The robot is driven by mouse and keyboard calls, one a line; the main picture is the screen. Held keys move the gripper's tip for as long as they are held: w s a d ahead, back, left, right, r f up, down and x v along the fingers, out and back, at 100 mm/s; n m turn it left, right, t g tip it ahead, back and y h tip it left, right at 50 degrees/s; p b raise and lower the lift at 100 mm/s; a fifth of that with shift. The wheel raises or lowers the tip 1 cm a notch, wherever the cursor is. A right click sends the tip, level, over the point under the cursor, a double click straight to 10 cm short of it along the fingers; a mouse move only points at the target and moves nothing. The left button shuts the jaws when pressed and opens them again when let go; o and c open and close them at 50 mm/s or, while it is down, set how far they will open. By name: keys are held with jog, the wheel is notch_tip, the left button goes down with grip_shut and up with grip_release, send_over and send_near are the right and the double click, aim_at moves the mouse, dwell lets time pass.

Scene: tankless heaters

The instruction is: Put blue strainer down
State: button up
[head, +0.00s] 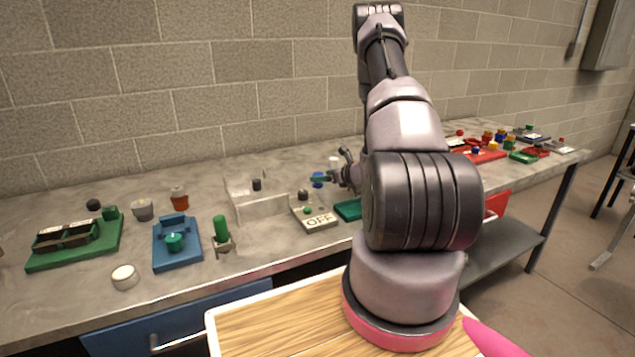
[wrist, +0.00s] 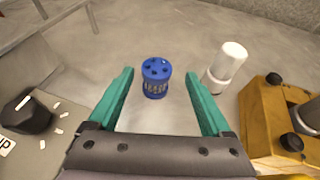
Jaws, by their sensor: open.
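The blue strainer (wrist: 155,78) is a small blue cylinder with dark holes in its top. It stands upright on the grey bench top in the wrist view, a little beyond and between the fingertips. My gripper (wrist: 158,88) has two teal fingers spread wide apart, with clear space on both sides of the strainer. In the head view the strainer (head: 318,179) shows as a small blue spot beside my gripper (head: 328,180). My arm hides part of the bench behind and right of it.
In the wrist view, a white-capped cylinder (wrist: 228,65) stands right of the strainer and a yellow block (wrist: 268,125) sits farther right. A grey panel with a black knob (wrist: 28,114) lies at left. In the head view, an OFF box (head: 318,218) is nearby.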

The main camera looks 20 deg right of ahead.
jog(key=x, duration=0.6)
jog(key=shift+a+r, duration=0.25)
jog(key=shift+r, duration=0.1)
grip_shut()
